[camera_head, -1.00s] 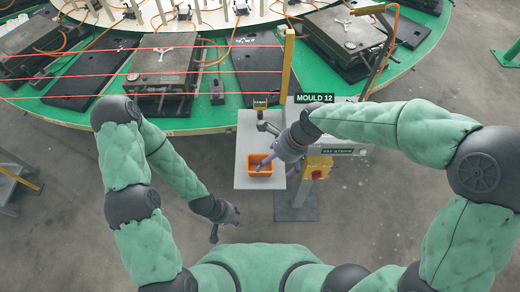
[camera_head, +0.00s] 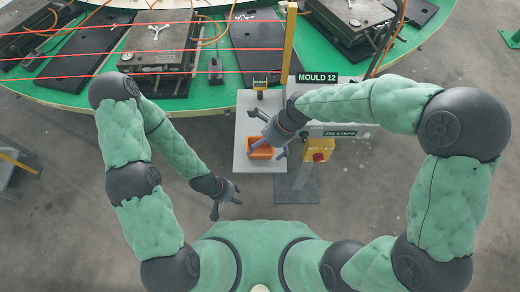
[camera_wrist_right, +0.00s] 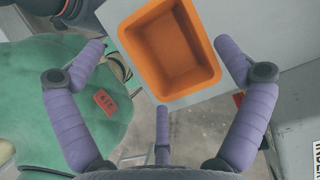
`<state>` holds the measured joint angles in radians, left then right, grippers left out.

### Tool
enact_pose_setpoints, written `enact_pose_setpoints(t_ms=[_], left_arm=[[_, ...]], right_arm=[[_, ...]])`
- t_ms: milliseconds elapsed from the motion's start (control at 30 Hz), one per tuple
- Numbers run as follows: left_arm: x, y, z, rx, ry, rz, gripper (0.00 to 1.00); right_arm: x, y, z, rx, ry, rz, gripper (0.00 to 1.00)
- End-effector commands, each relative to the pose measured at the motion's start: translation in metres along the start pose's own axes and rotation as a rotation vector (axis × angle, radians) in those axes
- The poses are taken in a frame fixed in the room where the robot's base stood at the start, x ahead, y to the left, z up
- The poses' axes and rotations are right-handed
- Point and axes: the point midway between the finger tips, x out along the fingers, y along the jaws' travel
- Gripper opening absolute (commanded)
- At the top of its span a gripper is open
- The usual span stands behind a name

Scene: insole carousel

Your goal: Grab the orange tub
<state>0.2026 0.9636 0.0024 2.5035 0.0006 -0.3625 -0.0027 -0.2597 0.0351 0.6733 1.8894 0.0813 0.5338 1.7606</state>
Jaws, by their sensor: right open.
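The orange tub (camera_head: 260,152) is an empty open box on a small pale grey shelf (camera_head: 246,113). In the right wrist view the tub (camera_wrist_right: 170,52) lies at the top middle, near the shelf's corner. My right gripper (camera_head: 268,150) is open above the tub in the head view. In the right wrist view its purple fingers (camera_wrist_right: 160,60) are spread wide, with the tub between and beyond the fingertips. Whether any finger touches the tub cannot be told. My left gripper (camera_head: 226,205) hangs low left of the shelf, away from the tub, and appears open and empty.
A yellow post (camera_head: 290,45) stands behind the shelf. A grey cabinet with a MOULD 12 sign (camera_head: 317,78) and a yellow box with a red button (camera_head: 319,150) are to the right. The green carousel (camera_head: 205,100) with black moulds fills the back.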

Motion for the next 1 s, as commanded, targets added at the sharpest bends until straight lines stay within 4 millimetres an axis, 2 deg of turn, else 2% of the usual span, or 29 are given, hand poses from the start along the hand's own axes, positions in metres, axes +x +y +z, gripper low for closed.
enact_pose_setpoints(t_ms=[33,167,433,600,1000], left_arm=[[0.006,-0.002,0.0,0.0,0.0,0.0,0.4],[0.01,-0.004,-0.001,0.0,0.0,0.0,0.4],[0.009,-0.003,0.0,0.0,0.0,0.0,0.4],[0.009,-0.003,0.0,0.0,0.0,0.0,0.4],[0.008,-0.003,0.0,0.0,0.0,0.0,0.4]], right_arm=[[0.011,0.0,-0.003,0.0,0.001,0.002,1.0],[0.027,0.0,-0.002,-0.001,0.001,0.002,1.0],[0.029,-0.001,-0.002,0.0,0.0,0.0,1.0],[0.029,0.0,-0.002,0.0,0.0,0.0,0.54],[0.027,0.0,-0.001,0.0,0.0,0.001,0.53]])
